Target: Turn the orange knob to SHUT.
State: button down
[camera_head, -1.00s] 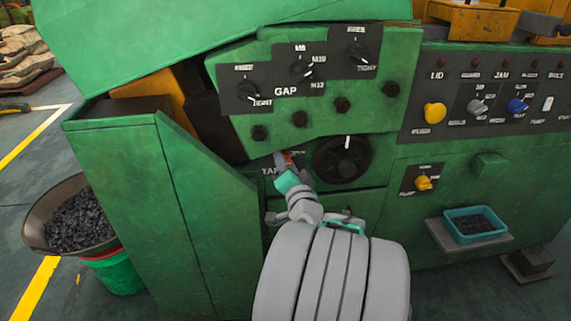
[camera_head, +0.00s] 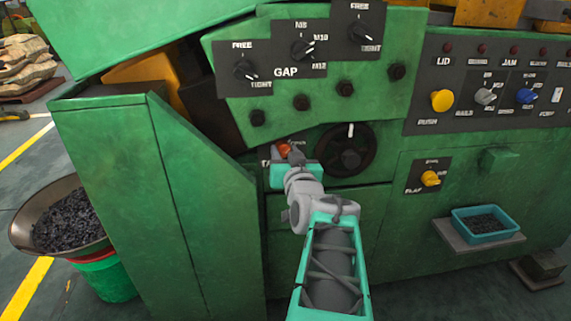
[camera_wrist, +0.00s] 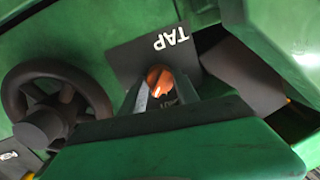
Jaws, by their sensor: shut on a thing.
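The orange knob (camera_head: 284,150) sits on a small dark plate marked TAP, low on the green machine and left of a black handwheel. In the wrist view the orange knob (camera_wrist: 160,78) lies between my two dark fingers, with a pale pointer mark on its face. My gripper (camera_wrist: 164,92) is shut on it; in the head view my gripper (camera_head: 291,156) covers part of the plate. The TAP plate (camera_wrist: 130,62) shows its title in the wrist view. The position words around the knob are hidden or too small to read, so I cannot tell its setting.
The black handwheel (camera_head: 344,150) is close on the right of my gripper. Black GAP knobs (camera_head: 303,48) are above, and a yellow knob (camera_head: 430,178) is to the right. A blue tray (camera_head: 486,225) sits on a ledge at the right.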

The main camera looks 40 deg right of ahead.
jog(key=n+b, duration=0.2)
jog(key=b, duration=0.1)
jog(key=n+b, duration=0.2)
jog(key=shift+a+f+g, duration=0.1)
jog(key=shift+f+g, duration=0.2)
jog(key=n+b, duration=0.3)
jog(key=shift+r+n+h+b, duration=0.25)
jog(key=shift+n+h+b, duration=0.1)
jog(key=shift+n+h, duration=0.05)
jog(key=c, duration=0.9)
grip_release()
jog(key=shift+r, duration=0.1)
